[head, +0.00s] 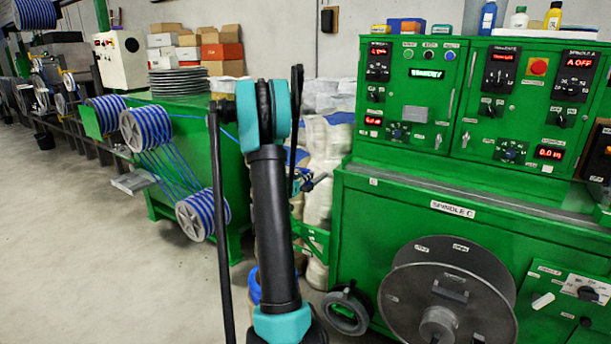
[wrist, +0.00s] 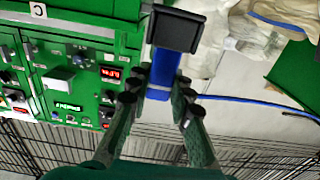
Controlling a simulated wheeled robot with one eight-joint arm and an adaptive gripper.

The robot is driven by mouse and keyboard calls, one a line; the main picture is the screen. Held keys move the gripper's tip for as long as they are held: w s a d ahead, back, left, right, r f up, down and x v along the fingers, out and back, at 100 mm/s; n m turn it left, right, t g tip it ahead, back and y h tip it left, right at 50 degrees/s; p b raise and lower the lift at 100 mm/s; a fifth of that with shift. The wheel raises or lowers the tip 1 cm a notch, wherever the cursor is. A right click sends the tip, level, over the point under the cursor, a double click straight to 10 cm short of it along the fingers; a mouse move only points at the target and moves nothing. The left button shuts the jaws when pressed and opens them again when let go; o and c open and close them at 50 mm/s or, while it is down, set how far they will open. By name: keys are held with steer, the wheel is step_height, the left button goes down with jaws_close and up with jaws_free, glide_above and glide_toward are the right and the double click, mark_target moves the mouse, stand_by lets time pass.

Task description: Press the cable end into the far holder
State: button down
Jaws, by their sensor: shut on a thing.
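My gripper (wrist: 160,88) is in the lower middle of the wrist view, with its two dark green fingers closed around the blue cable. The blue cable (wrist: 262,102) runs from the right finger towards the right edge; its held end is hidden between the fingers. A blue upright bar (wrist: 164,66) with a black block (wrist: 175,30) on top shows just beyond and between the fingertips. I cannot tell whether this is the far holder or whether the cable touches it. In the head view my arm hides most of this area; a thin blue cable stretch (head: 228,134) shows left of it.
A green control cabinet (head: 430,225) with a large grey spool (head: 448,295) stands right of my arm. A green bench (head: 190,160) and blue-striped spools (head: 203,215) stand left. Pale bags (head: 325,140) lie behind. The floor (head: 80,250) at the left is clear.

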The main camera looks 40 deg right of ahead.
steer(key=shift+f, duration=0.55)
stand_by(0.4)
steer(key=c, duration=1.3)
jaws_free()
steer(key=shift+v, duration=4)
steer(key=shift+r, duration=0.1)
